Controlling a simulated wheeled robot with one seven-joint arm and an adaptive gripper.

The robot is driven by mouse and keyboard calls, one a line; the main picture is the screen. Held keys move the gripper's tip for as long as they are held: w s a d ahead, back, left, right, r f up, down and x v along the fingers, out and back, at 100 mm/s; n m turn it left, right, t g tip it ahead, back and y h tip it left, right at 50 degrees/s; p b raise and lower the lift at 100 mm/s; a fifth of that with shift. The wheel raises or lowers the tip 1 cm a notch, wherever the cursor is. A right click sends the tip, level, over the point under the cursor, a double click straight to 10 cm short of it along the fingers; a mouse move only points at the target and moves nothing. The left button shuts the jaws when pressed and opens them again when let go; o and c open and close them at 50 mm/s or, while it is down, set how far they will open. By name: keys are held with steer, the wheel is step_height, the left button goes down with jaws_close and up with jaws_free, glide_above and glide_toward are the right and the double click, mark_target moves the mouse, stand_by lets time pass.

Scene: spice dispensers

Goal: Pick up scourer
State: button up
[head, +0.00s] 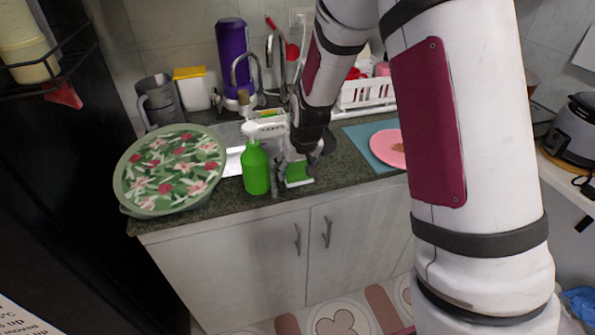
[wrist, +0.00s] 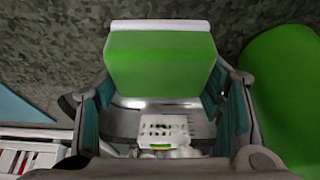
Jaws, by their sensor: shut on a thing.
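The scourer (head: 298,174) is a green block with a white edge, at the counter's front edge in the head view. In the wrist view the scourer (wrist: 160,62) fills the upper middle, green face toward the camera. My gripper (head: 296,158) points down at it, and in the wrist view my gripper (wrist: 160,95) has a teal-padded finger on each side of it. The fingers are shut on the scourer. I cannot tell whether its underside touches the counter.
A green soap bottle (head: 256,168) stands close on the left; it also shows in the wrist view (wrist: 285,95). A floral tray (head: 170,168) lies further left. A pink plate (head: 388,149) on a blue mat (head: 361,133) is to the right. The sink and tap (head: 240,72) are behind.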

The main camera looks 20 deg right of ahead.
steer(key=shift+s+r, duration=0.1)
steer(key=shift+r, duration=0.75)
steer(key=s+p, duration=0.5)
steer(key=s, duration=1.3)
steer(key=shift+p, duration=0.3)
steer(key=shift+w, duration=0.15)
steer(key=shift+c, duration=0.9)
